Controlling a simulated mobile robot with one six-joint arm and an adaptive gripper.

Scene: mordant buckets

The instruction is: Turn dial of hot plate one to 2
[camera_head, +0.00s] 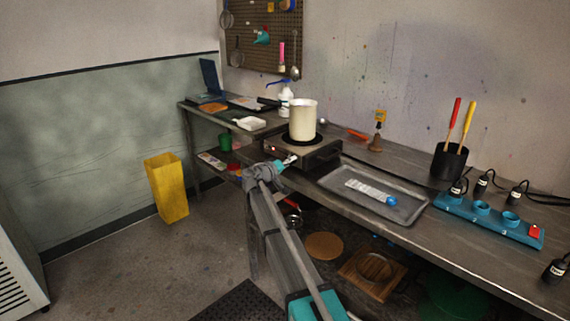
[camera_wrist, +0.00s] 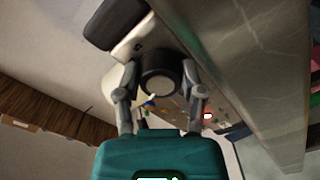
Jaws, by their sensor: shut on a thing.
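The hot plate (camera_head: 318,154) stands on the workbench with a cream pot (camera_head: 303,119) on its round black burner. My gripper (camera_head: 284,163) is at its front left side. The wrist view shows my gripper (camera_wrist: 161,77) with one finger on each side of a round dark dial (camera_wrist: 160,62) that has a pale face. The fingers are closed on the dial. The hot plate's pale and dark body (camera_wrist: 130,32) shows beyond it. I cannot read any numbers or pointer on the dial, and in the head view my gripper hides it.
A grey tray (camera_head: 408,211) with a white label strip and a blue ball lies right of the hot plate. A blue rack (camera_head: 457,207) is farther right. A white dish (camera_head: 249,123) is on the bench to the left. A yellow bin (camera_head: 164,190) stands on the floor.

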